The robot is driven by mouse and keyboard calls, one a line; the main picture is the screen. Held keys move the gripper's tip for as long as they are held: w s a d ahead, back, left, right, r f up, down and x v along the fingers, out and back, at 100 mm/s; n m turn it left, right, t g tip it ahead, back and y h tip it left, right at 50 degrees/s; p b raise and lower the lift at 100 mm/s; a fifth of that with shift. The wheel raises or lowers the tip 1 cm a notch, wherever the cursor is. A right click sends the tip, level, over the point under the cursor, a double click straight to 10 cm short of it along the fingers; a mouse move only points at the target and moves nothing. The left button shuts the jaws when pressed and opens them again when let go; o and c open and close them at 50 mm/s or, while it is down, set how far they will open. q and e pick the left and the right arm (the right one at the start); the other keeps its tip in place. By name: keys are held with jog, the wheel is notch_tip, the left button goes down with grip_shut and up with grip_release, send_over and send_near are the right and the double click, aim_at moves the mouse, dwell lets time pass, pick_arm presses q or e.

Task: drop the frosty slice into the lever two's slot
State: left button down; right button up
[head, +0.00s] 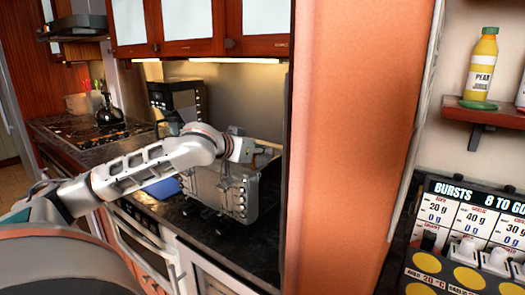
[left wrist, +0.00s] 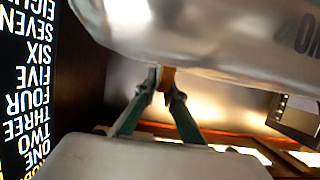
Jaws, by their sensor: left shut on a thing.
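My left gripper (head: 258,155) reaches over the counter to the top of a silver toaster (head: 240,195). In the left wrist view my left gripper (left wrist: 162,82) has its fingertips closed on a thin orange-brown slice (left wrist: 167,76), of which only a small edge shows. I cannot tell whether it has frost on it. A large shiny metal body hides the rest around the fingertips there. The toaster's slots are hidden by my arm and the viewing angle, and I cannot tell which lever is lever two. My right gripper is not in view.
A blue item (head: 162,188) lies on the dark counter (head: 215,243) left of the toaster. A black appliance (head: 177,97) stands behind. An orange wall panel (head: 352,140) closes off the right side. A black panel of number words (left wrist: 32,95) shows in the wrist view.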

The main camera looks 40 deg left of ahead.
pick_arm(q)
jog(key=c, duration=2.1)
grip_release()
jog(key=shift+f, duration=0.1)
jog(key=shift+c, duration=0.2)
jog(key=shift+v, duration=1.25)
notch_tip(320, 180, up, 3)
jog(key=p, duration=0.2)
send_over(237, 171)
jog(key=shift+w+r, duration=0.15)
jog(key=shift+r, duration=0.05)
